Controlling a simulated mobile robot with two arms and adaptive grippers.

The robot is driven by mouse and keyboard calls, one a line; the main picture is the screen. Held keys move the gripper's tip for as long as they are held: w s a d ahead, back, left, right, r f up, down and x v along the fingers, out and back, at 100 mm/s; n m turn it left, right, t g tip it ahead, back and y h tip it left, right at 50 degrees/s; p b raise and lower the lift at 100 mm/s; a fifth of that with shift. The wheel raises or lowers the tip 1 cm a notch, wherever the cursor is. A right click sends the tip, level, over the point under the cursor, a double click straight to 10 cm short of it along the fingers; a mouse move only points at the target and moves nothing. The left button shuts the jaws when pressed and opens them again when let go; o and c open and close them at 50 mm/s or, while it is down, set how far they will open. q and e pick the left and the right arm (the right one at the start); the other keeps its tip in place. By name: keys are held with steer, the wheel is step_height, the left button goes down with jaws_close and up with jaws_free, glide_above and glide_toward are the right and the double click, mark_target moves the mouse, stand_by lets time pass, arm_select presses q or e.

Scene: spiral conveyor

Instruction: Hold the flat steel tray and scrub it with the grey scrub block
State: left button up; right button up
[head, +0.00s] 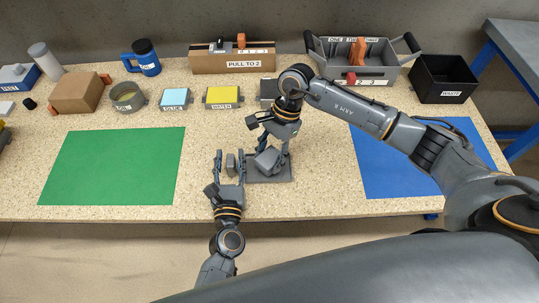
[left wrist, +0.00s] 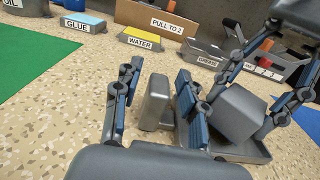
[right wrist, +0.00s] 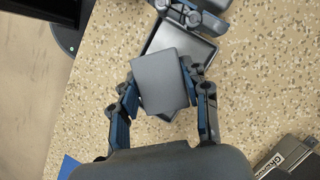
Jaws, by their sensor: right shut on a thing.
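The flat steel tray (head: 282,174) lies on the speckled table between the two colored mats. An upright grey grip-like piece (left wrist: 156,102) stands at its left end; I cannot tell if it is joined to the tray. My left gripper (head: 230,164) is open, with a finger on either side of that piece and a gap visible on the left. My right gripper (right wrist: 163,88) is shut on the grey scrub block (right wrist: 161,79), which is over the tray and tilted. The block also shows in the left wrist view (left wrist: 238,112). Its contact with the tray is unclear.
A green mat (head: 113,166) lies left and a blue mat (head: 385,165) right. Along the back are a yellow WATER block (head: 222,96), a blue GLUE block (head: 175,98), a PULL TO 2 box (head: 235,61), a grey tote (head: 388,70) and a black bin (head: 443,78).

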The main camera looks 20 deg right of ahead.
stand_by(0.3)
arm_select(q)
steer(key=shift+v, duration=0.95)
steer(key=shift+w, duration=0.1)
steer(key=shift+x, duration=0.85)
jaws_close()
steer(key=shift+f, duration=0.1)
stand_by(0.8)
